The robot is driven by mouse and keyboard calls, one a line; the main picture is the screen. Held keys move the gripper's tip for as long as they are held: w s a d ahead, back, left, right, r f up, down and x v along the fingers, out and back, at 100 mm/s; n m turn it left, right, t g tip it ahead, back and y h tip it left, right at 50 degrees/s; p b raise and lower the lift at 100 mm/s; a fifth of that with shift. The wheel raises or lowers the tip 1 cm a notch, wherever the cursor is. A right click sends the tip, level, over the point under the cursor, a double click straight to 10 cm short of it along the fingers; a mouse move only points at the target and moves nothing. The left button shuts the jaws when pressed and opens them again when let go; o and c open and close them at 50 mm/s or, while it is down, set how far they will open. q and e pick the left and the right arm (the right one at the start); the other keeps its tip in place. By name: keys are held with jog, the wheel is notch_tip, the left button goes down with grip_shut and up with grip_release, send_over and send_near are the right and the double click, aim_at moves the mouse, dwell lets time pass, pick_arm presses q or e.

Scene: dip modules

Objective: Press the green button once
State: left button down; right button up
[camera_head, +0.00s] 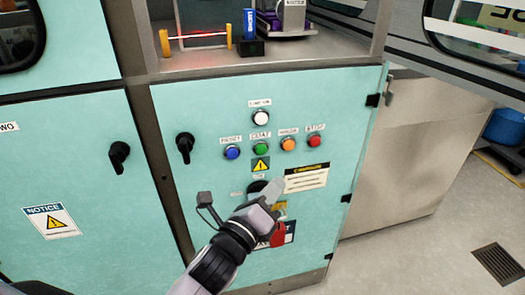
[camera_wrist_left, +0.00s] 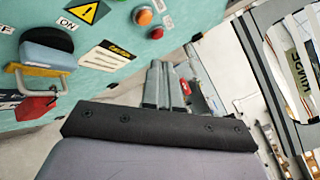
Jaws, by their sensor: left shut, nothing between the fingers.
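The green button (camera_head: 261,149) sits on the teal cabinet door (camera_head: 215,205) in the head view, in a row between a blue button (camera_head: 232,152) and an orange button (camera_head: 288,144). My left gripper (camera_head: 277,184) is shut and empty, below and slightly right of the green button, apart from it. My right gripper is in neither view.
A red button (camera_head: 314,141) and a white button (camera_head: 260,118) are nearby. A rotary switch with a red padlock (camera_head: 279,235) is partly hidden by my left arm. Black door handles (camera_head: 185,146) stick out at left. Open floor (camera_head: 420,255) lies at right.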

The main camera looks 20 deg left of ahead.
aim_at(261, 149)
pick_arm(q)
jog(key=w+a, duration=0.4)
jog(key=w, duration=0.3)
jog(key=shift+a, duration=0.4)
dwell(1.7)
jog(key=shift+w+a, duration=0.2)
jog(key=shift+w, duration=0.15)
jog(key=shift+w+a, duration=0.25)
jog(key=shift+w, duration=0.1)
dwell(0.9)
jog(key=shift+s, duration=0.15)
jog(key=shift+s+d, duration=0.45)
jog(key=shift+s, duration=0.1)
